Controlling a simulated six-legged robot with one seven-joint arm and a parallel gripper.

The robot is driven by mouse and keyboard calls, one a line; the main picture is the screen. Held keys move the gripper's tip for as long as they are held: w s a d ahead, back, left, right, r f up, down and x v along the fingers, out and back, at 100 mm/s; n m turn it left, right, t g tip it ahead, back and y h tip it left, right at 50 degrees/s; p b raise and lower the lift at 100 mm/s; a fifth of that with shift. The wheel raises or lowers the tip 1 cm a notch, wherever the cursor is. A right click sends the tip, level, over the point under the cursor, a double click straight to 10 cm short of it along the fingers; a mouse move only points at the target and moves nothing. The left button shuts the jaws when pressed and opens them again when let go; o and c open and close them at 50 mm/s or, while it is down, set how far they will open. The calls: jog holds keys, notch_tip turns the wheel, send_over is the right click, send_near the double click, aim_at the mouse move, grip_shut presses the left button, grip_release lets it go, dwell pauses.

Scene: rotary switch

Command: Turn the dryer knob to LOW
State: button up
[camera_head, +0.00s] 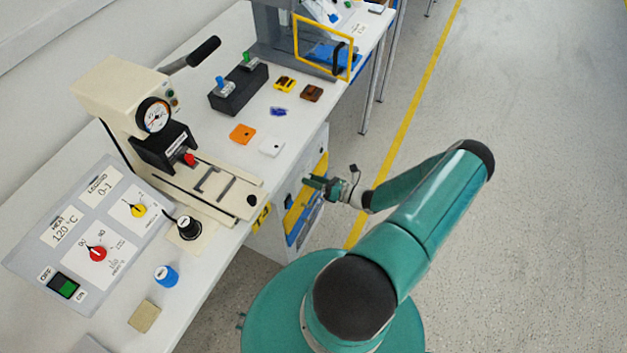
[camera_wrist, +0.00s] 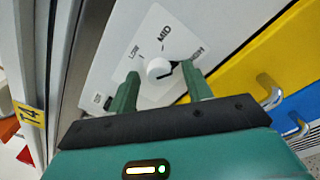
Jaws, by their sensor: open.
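My gripper (camera_wrist: 160,75) is open, with one green finger on each side of the knob in the picture. I cannot tell whether either finger touches it. In the head view my gripper (camera_head: 315,183) is at the front of the white cabinet (camera_head: 284,232) under the bench. The knob cannot be made out there.
Yellow and blue drawer fronts with a metal handle (camera_wrist: 270,92) lie right of the dial in the wrist view. The bench top (camera_head: 222,262) above carries a press (camera_head: 130,105), a control panel (camera_head: 95,235) and small parts. The floor to the right is clear.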

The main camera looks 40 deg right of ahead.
jog(key=c, duration=1)
jog(key=shift+n, duration=0.4)
jog(key=n, duration=1.1)
jog(key=n+h, duration=0.1)
jog(key=n, duration=1)
jog(key=shift+a+r+h, duration=0.1)
jog(key=shift+a+h, duration=0.1)
jog(key=shift+h, duration=0.1)
